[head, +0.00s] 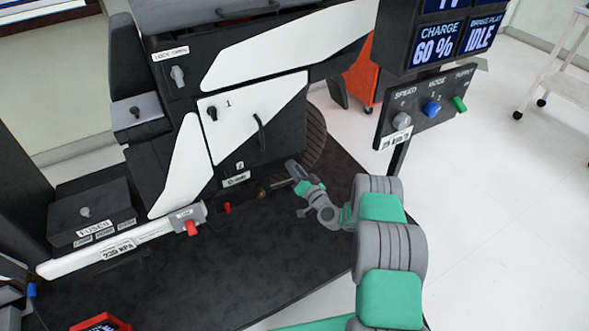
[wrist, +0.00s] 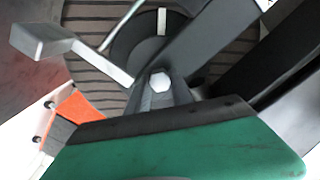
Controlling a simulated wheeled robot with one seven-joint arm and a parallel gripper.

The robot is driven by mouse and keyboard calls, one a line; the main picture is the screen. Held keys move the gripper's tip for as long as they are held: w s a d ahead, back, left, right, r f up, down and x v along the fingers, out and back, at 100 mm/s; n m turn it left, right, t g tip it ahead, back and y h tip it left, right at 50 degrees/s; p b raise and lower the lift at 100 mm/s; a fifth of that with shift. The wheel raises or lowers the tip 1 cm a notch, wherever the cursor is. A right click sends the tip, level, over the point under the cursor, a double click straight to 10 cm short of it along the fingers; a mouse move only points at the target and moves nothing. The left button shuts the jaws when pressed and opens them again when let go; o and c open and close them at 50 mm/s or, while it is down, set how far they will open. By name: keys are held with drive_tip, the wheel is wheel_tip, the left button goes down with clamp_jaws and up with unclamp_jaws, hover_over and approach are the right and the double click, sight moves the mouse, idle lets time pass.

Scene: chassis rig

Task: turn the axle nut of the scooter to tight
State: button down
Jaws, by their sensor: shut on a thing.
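The scooter (head: 255,115) is black with white panels and stands on a dark platform. In the wrist view, a small pale six-sided nut end (wrist: 160,82) shows between my fingers, in front of the scooter's ribbed wheel (wrist: 90,65). My gripper (head: 294,174) is low beside the scooter, near that wheel (head: 314,140); its fingers (wrist: 162,95) also show in the wrist view, closed around the nut. A grey bar with a block-shaped end (wrist: 40,42) reaches in from the upper left to beside the nut. In the head view my gripper hides the nut, and I cannot read its tightness.
A post with a knob panel (head: 425,120) and screens stands at the right. The dark platform (head: 230,270) is mostly clear in front. An orange cabinet (head: 361,78) stands behind.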

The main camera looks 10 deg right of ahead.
drive_tip(key=shift+f+m+b, duration=0.1)
drive_tip(key=shift+m+b, duration=0.25)
drive_tip(key=shift+m, duration=0.15)
drive_tip(key=m+b, duration=0.4)
drive_tip(key=m, duration=0.5)
drive_tip(key=shift+m, duration=0.4)
drive_tip(key=c, duration=1.4)
unclamp_jaws()
